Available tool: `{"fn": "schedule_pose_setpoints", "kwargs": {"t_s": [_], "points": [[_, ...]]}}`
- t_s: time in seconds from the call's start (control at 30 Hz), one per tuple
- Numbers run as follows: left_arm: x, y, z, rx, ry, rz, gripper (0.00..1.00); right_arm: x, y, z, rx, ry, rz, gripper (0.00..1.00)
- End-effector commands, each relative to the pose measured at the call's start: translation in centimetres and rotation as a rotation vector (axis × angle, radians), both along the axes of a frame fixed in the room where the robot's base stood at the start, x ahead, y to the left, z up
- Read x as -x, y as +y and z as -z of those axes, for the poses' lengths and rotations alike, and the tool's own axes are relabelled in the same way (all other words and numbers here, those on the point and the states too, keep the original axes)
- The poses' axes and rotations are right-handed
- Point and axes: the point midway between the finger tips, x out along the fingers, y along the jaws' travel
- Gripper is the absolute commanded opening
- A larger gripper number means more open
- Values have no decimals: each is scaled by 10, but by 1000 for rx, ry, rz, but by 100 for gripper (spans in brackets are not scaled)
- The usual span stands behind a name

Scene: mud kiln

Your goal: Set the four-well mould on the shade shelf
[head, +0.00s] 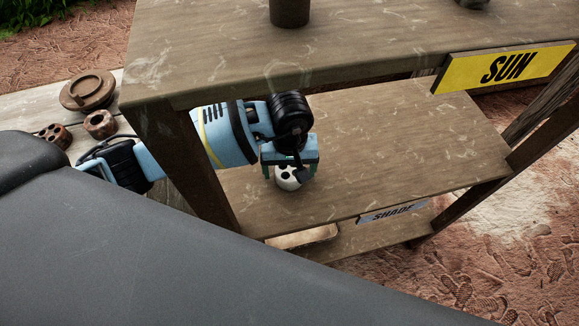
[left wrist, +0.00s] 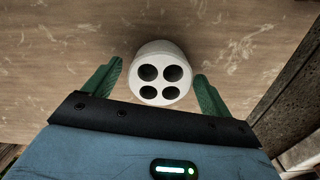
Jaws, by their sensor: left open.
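The white four-well mould (head: 289,177) stands on the shade shelf (head: 400,150), near its left front part. Its dark wells face up. In the left wrist view the mould (left wrist: 161,74) shows whole, with its wells in plain sight. My left gripper (head: 290,174) is over the mould, with its fingers pointing down. In the left wrist view the green fingers (left wrist: 158,82) are spread on either side of the mould, with a gap at each side. The gripper is open. The shelf's SHADE label (head: 393,213) is on its front edge. My right gripper is not in view.
The upper shelf (head: 340,45) with the yellow SUN sign (head: 503,67) is above my left arm. A wooden post (head: 180,160) stands close to the arm. Brown clay pieces (head: 88,90) lie on a bench at the left. The shade shelf's right part is clear.

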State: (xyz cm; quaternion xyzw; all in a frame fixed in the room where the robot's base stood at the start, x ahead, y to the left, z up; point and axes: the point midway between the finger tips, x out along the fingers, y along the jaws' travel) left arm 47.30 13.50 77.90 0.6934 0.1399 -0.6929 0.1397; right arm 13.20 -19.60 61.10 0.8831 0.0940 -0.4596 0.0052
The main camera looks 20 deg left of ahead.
Motion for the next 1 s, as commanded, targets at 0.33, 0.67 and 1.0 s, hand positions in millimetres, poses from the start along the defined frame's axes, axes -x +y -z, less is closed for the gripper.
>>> {"fn": "schedule_pose_setpoints", "kwargs": {"t_s": [0.33, 0.67, 1.0], "points": [[-2, 0, -46, 1, -6, 2, 84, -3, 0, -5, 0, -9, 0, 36], [-1, 0, -106, 0, -3, 1, 84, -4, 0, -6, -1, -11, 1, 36], [0, 0, -123, 0, 1, 0, 84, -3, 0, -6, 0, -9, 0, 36]]}}
